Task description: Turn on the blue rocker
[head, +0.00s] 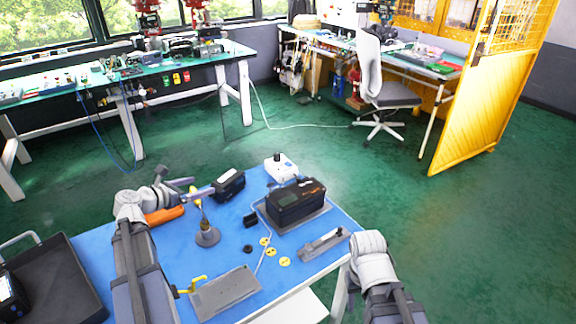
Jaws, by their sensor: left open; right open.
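I cannot make out a blue rocker; it is too small or hidden. A black box-shaped device (298,203), probably the valve positioner, sits on a grey tray at the right of the blue table. A white unit (281,168) with a black knob stands behind it, and a smaller black box (228,185) stands to the left. My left gripper (204,187) is open and empty over the table's back left, just left of the smaller black box.
A grey stand (207,236) with a yellow part is close to my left gripper. Yellow discs (285,261), a grey plate (226,292) and a grey fixture (324,244) lie on the blue table (185,258). A dark tray (55,283) is at the left.

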